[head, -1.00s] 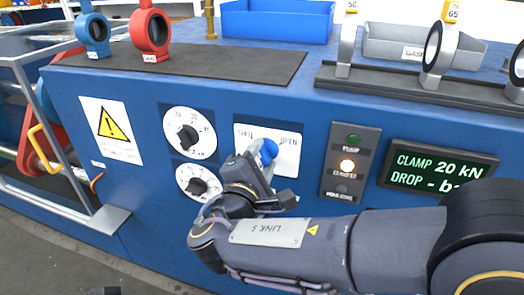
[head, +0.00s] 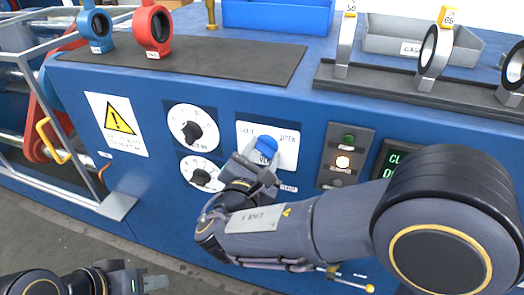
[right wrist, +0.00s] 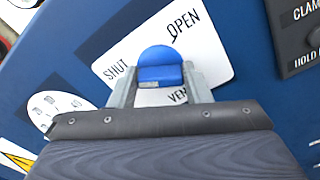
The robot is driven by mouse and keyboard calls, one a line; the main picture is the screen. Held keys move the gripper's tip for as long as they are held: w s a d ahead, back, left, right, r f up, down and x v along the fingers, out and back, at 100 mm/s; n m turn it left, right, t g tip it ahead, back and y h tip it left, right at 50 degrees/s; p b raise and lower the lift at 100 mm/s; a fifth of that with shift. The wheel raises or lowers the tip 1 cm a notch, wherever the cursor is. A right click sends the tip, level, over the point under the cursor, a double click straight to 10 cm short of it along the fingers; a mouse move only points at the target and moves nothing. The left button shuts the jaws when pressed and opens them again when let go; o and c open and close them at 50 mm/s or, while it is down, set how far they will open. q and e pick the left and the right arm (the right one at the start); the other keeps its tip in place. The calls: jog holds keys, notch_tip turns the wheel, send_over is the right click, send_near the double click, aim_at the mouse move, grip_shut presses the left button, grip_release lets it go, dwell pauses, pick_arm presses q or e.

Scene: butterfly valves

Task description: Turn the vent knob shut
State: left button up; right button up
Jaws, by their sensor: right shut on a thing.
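The blue vent knob (head: 266,146) sits on a white plate (head: 288,146) on the front of the blue cabinet. In the right wrist view the knob (right wrist: 160,58) lies between the SHUT and OPEN labels, and the plate looks tilted there. My right gripper (head: 258,157) is closed around the knob, with a finger on each side in the wrist view (right wrist: 160,84). The knob's exact pointing is hard to read. My left gripper (head: 150,283) is low at the bottom left, away from the panel; its jaw opening is unclear.
Two dials (head: 192,129) (head: 202,174) are left of the plate, beside a warning sign (head: 117,124). An indicator panel with a lit lamp (head: 343,161) is to the right. My right arm partly covers the display (head: 390,158). A metal frame (head: 75,190) stands at the left.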

jog(key=shift+f, duration=0.1)
jog(key=o, duration=1)
jog(key=v, duration=0.8)
jog(key=shift+w, duration=0.1)
